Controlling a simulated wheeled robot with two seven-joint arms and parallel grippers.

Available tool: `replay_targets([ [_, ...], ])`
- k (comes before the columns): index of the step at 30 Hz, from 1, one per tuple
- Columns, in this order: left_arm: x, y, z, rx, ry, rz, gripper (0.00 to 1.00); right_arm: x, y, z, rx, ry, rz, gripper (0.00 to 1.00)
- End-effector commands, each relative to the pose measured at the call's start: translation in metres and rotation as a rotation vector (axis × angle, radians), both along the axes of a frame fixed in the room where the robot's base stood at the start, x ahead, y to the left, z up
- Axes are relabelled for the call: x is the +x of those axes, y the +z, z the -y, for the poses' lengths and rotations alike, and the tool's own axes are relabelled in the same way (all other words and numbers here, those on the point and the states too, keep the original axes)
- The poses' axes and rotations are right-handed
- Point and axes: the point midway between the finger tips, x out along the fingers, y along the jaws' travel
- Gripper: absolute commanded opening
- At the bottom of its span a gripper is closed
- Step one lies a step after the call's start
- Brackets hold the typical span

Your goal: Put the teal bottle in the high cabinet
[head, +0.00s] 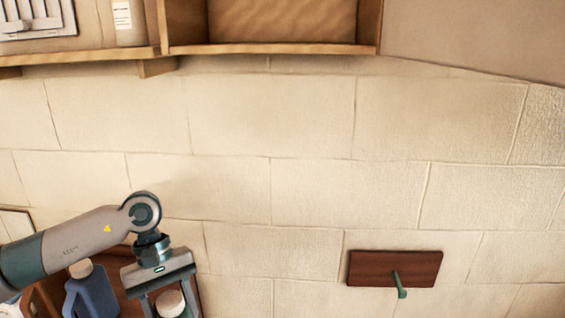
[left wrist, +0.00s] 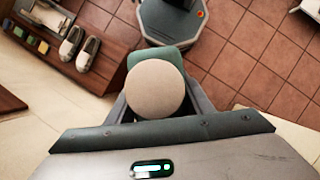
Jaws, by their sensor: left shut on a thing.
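My left gripper (head: 170,302) is at the bottom left of the head view, low in front of the wall. It is shut on the teal bottle, whose round cream cap (head: 170,303) shows between the fingers. In the left wrist view the cap (left wrist: 156,88) hides most of the bottle, and a teal part of its body (left wrist: 163,55) shows behind it. The high wooden cabinet (head: 270,49) is at the top of the head view, above and to the right of the gripper. The visible part of its right compartment is empty. My right gripper is out of view.
A white bottle (head: 129,22) and a grey rack (head: 38,20) stand in the cabinet's left compartment. A blue jug (head: 92,292) is left of my gripper. A wooden board with a green hook (head: 398,283) hangs at right. Shoes (left wrist: 79,49) rest on a wooden surface.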

Motion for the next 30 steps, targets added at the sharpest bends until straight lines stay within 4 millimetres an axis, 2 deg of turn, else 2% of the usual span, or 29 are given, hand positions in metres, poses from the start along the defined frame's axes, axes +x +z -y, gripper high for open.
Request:
replay_targets([
  [9, -0.026, -0.002, 0.001, -0.001, -0.383, 0.003, 0.00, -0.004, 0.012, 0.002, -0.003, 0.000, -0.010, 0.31],
  [15, -0.037, -0.004, 0.001, -0.001, -0.548, 0.002, 0.00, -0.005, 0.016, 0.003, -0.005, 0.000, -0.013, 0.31],
  [21, -0.042, -0.005, 0.000, -0.001, -0.612, 0.002, 0.00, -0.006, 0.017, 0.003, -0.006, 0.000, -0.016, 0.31],
  [30, -0.042, -0.006, 0.000, -0.002, -0.614, 0.003, 0.00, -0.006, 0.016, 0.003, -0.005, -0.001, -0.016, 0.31],
])
